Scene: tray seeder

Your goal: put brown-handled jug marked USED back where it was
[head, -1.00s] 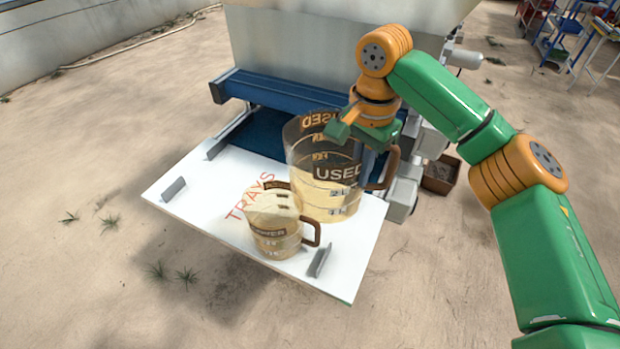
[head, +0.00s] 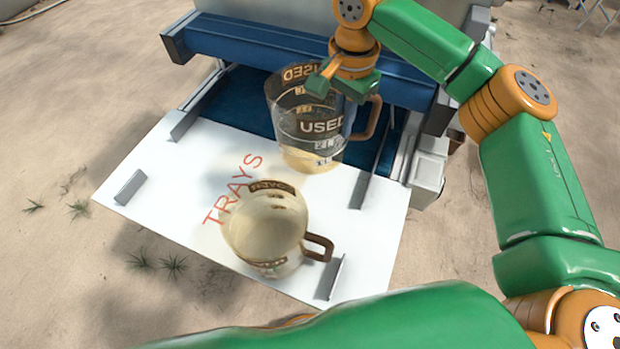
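The brown-handled jug marked USED (head: 310,149) is clear with dark bands. It is upright at the back of the white board, in front of the blue machine part. Its handle points right. My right gripper (head: 342,85) is at the jug's rim on the handle side and looks shut on the jug's wall; the fingers partly cover the rim. Whether the jug's base touches the surface cannot be told. My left gripper is not in view.
A smaller brown-handled jug (head: 263,235) stands at the board's front right, its label blurred. The white board (head: 160,165) bears red TRAYS lettering and small grey brackets (head: 130,187). A blue beam (head: 250,42) crosses behind. The board's left part is clear.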

